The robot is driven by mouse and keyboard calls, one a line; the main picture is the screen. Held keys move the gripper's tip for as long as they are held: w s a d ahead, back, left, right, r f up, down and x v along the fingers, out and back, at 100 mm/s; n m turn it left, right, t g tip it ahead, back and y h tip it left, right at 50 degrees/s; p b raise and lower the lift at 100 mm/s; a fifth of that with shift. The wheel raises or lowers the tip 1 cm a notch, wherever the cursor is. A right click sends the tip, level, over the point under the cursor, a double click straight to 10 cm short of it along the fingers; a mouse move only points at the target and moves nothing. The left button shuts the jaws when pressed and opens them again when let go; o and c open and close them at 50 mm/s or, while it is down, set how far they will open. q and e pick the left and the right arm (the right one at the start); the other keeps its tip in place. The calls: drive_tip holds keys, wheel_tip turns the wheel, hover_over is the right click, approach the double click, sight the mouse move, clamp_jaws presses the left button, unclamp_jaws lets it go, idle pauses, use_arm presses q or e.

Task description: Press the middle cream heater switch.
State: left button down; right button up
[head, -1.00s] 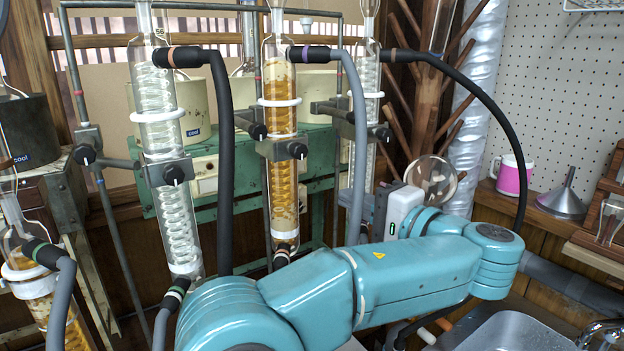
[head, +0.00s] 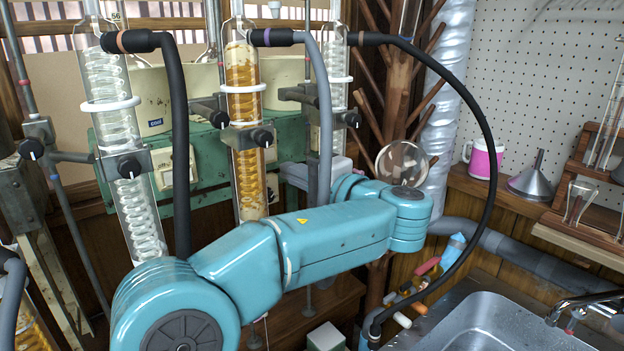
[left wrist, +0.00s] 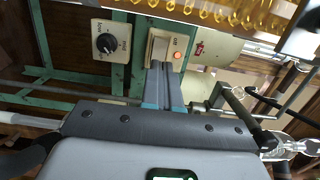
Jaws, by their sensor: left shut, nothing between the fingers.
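In the left wrist view, a cream switch plate (left wrist: 175,34) is fixed to the green bench frame. It carries a pale rocker (left wrist: 158,47) and a glowing orange lamp (left wrist: 177,55). My left gripper (left wrist: 164,68) is shut and empty, its fingertips over the lower edge of this plate. I cannot tell whether they touch it. In the head view, the grey-white body of my left gripper (head: 296,175) shows partly behind a grey hose, and its fingers are hidden. A cream panel (head: 174,168) shows on the green bench (head: 205,148) behind the left condenser. My right gripper is not in view.
Glass condensers (head: 243,95) with hoses (head: 180,150) stand in front of the bench, close to my left arm. A cream dial plate (left wrist: 110,44) lies left of the switch. A sink (head: 480,325) is at lower right. A pink mug (head: 485,158) and funnel (head: 532,178) stand on a shelf.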

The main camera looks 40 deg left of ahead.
use_arm(q)
drive_tip(key=a, duration=0.4)
drive_tip(key=w+a, duration=0.1)
drive_tip(key=a, duration=0.1)
drive_tip(key=shift+a, duration=0.4)
drive_tip(key=shift+a+f+t, duration=0.15)
drive_tip(key=shift+a+t, duration=0.05)
drive_tip(key=shift+t, duration=0.1)
drive_tip(key=t+b, duration=0.1)
drive_tip(key=m+t+b, duration=0.2)
drive_tip(key=shift+s+a+r+h, duration=0.3)
drive_tip(key=shift+s+r+h, duration=0.05)
drive_tip(key=shift+h, duration=0.05)
